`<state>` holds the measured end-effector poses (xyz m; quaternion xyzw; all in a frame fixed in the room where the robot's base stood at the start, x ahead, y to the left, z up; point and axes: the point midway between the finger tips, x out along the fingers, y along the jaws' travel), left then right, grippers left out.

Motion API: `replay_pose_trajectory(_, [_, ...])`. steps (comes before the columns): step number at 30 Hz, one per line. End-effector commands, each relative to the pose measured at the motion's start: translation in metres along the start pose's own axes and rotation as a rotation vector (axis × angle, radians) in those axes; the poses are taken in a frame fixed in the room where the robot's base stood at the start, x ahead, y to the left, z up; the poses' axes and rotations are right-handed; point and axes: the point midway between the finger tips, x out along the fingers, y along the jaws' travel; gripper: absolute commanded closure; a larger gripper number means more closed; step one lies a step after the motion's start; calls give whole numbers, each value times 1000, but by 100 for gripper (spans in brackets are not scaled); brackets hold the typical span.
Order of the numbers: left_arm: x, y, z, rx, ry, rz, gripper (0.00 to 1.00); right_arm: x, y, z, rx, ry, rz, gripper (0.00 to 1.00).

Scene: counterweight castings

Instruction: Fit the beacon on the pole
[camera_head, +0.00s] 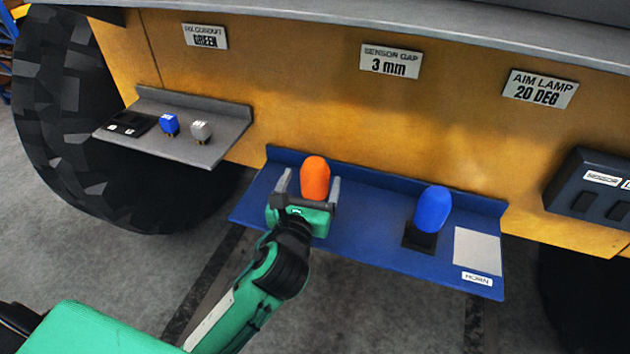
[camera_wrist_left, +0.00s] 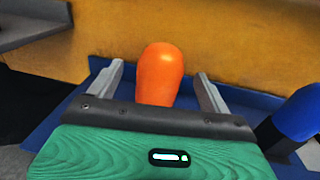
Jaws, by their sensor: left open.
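An orange rounded beacon (camera_head: 315,180) stands upright at the left part of the blue shelf (camera_head: 350,245). It also shows in the left wrist view (camera_wrist_left: 160,72). My left gripper (camera_head: 308,187) is open, with one finger on each side of the orange beacon and a visible gap to each finger in the wrist view. The beacon's lower end is hidden behind the gripper body. A blue rounded beacon (camera_head: 433,209) stands on a dark square base (camera_head: 419,238) at the right of the shelf. No bare pole can be made out. My right gripper is not in view.
A grey shelf (camera_head: 215,150) at the left holds a small blue part (camera_head: 169,124) and a grey part (camera_head: 201,131). A pale square pad (camera_head: 478,251) lies right of the blue beacon. A dark box (camera_head: 592,200) and a large tyre (camera_head: 80,110) flank the yellow panel.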

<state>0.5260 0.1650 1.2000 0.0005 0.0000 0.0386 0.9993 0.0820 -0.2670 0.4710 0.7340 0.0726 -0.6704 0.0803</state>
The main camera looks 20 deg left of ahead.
Motion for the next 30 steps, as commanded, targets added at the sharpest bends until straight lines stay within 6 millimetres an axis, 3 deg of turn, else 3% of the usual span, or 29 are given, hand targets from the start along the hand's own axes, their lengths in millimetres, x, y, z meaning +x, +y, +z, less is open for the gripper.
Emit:
replay_pose_trajectory(5, [12,0,2,-1,1,1,19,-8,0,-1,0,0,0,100])
replay_pose_trajectory(14, [52,-1,2,-2,1,0,19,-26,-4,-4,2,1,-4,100])
replay_pose_trajectory(23, [56,-1,0,-1,1,-1,19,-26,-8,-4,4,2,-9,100])
replay_pose_trajectory(30, [56,-1,0,-1,1,-1,66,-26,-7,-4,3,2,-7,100])
